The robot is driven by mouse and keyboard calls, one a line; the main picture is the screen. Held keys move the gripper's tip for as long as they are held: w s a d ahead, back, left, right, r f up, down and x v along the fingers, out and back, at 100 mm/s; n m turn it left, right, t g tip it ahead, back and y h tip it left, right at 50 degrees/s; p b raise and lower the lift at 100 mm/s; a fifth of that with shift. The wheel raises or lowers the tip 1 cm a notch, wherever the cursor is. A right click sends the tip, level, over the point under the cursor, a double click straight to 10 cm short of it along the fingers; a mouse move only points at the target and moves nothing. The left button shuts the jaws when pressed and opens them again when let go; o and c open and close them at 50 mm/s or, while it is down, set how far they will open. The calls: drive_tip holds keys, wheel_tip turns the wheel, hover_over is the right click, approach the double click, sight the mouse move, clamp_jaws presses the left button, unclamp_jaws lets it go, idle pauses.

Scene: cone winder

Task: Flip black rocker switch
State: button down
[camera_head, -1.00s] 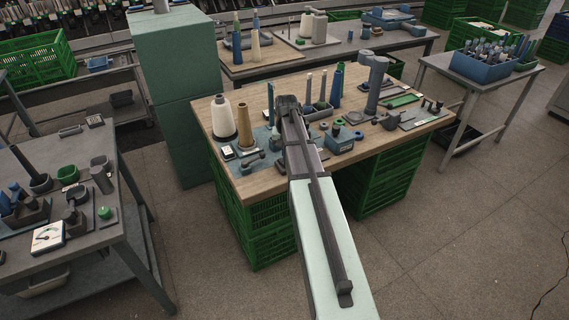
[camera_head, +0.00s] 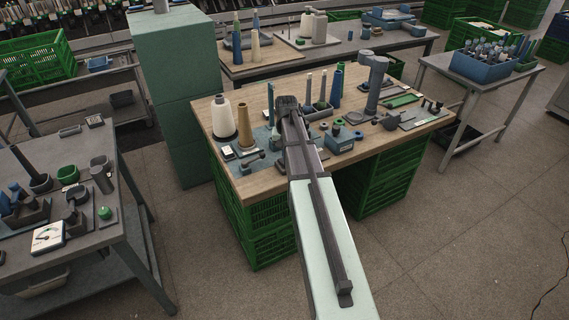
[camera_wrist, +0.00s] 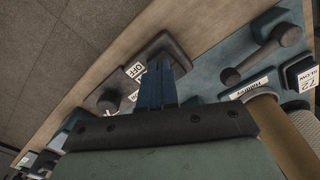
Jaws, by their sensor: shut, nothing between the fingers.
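In the wrist view my gripper (camera_wrist: 157,68) is shut and empty, its blue fingers together. The fingertips overlap a dark, rounded block (camera_wrist: 172,43) near the wooden table edge. A white OFF label (camera_wrist: 135,69) is just left of the fingertips, with a dark rounded part (camera_wrist: 110,99) further left. This looks like the rocker switch and its housing, but the fingers cover part of it. I cannot tell whether the fingertips touch it or which way the rocker is tilted. In the head view my arm hides the switch and fingertips.
A dark dumbbell-shaped part (camera_wrist: 265,52) lies right of the fingers in the wrist view. In the head view a white cone (camera_head: 223,119) and a tan cone (camera_head: 245,123) stand to the left; a blue box (camera_head: 340,141) stands to the right. The front table edge is close.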

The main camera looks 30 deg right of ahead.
drive_tip(key=shift+f, duration=0.95)
idle(0.6)
drive_tip(key=shift+r, duration=3.55)
